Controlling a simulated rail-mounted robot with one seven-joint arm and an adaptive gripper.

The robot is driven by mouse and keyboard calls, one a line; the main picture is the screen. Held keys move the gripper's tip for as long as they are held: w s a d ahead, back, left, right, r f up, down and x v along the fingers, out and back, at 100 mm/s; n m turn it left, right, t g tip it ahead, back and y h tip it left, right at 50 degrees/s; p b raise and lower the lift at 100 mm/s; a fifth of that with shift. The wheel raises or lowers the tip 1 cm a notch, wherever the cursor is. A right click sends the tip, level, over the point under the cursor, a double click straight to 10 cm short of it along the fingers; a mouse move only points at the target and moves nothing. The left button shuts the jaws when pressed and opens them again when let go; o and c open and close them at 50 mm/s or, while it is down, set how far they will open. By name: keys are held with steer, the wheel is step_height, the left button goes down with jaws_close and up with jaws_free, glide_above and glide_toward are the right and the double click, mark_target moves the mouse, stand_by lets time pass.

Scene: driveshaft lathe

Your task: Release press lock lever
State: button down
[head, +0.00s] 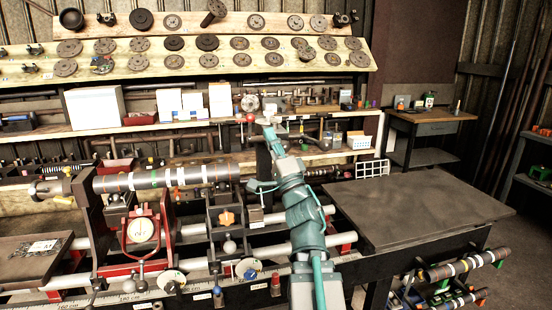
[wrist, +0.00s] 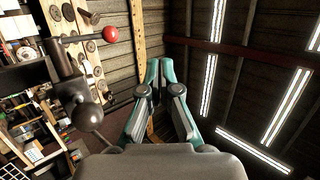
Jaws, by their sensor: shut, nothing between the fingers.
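A lever with a red ball knob (wrist: 110,33) shows in the wrist view, on a dark metal post at the upper left. Below it is a dark ball knob (wrist: 85,117) on a thin rod. I cannot tell for certain which one is the press lock lever. My gripper (wrist: 159,64) points upward with its teal fingers closed together and nothing between them. It is to the right of both knobs and apart from them. In the head view my gripper (head: 268,131) is beside the small red knob (head: 250,117); the lever's lower part is hard to make out there.
A bare dark tabletop (head: 420,212) is at the right. Shelves with discs (head: 174,61) and boxes (head: 95,107) stand behind.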

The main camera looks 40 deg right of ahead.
steer(key=shift+s+a+f+b, duration=0.1)
steer(key=shift+s+a+b, duration=0.05)
steer(key=shift+s+b, duration=0.75)
steer(key=shift+s+a+f+b, duration=0.1)
steer(key=shift+s+b, duration=0.5)
steer(key=shift+b, duration=0.45)
